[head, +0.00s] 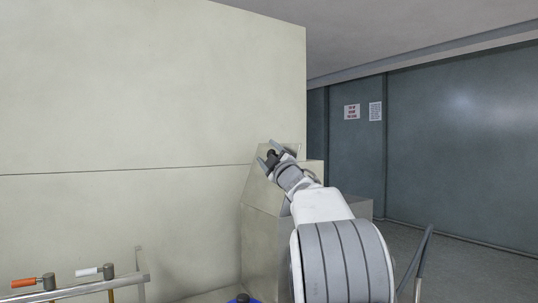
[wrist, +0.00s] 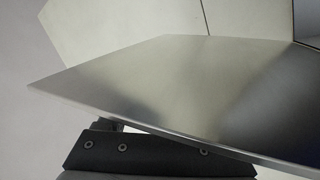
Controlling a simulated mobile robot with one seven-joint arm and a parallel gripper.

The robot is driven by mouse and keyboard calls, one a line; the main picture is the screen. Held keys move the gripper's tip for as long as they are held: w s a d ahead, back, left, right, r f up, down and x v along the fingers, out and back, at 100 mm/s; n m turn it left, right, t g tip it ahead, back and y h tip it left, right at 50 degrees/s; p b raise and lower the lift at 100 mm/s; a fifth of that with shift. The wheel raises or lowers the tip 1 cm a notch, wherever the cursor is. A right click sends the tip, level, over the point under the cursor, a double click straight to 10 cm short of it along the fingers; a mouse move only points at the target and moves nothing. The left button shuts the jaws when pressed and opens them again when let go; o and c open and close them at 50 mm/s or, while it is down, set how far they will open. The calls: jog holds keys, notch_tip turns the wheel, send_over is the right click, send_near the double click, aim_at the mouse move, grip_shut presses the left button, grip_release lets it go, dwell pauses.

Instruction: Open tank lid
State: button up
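My gripper (head: 268,154) is raised in front of the sloped top of a beige-grey housing (head: 262,228) in the head view. Its two grey fingers stand apart, with a small dark part between them that I cannot identify. Nothing is clearly held. In the wrist view a broad, smooth metal plate (wrist: 180,95) fills the middle, very close. A dark bracket with screws (wrist: 130,150) lies under its lower edge. I cannot tell whether the plate is a lid or part of my gripper. No tank lid can be made out for certain.
A large beige wall panel (head: 130,100) fills the left. At the lower left are a metal rail (head: 110,285), an orange-handled lever (head: 30,282) and a white-handled lever (head: 90,271).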

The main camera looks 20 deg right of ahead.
jog(key=shift+s, duration=0.2)
jog(key=d+v, duration=0.1)
jog(key=v, duration=1.6)
jog(key=shift+a+b, duration=0.3)
jog(key=shift+a, duration=0.1)
jog(key=shift+s, duration=0.1)
jog(key=s+a+f+m+g, duration=0.45)
jog(key=s+a+f, duration=0.25)
jog(key=s+f, duration=0.25)
jog(key=s+a+f+m+g+y+p, duration=0.1)
jog(key=s+a+f+m+g, duration=0.2)
jog(key=s+a+f+g, duration=0.55)
jog(key=s+a+f+m+g, duration=0.3)
jog(key=s+a+f+m, duration=0.15)
jog(key=s+f, duration=0.7)
notch_tip(320, 180, up, 25)
jog(key=p, duration=2.3)
jog(key=shift+s+a+r+n, duration=0.25)
jog(key=shift+s+a+n, duration=0.05)
jog(key=shift+d, duration=0.1)
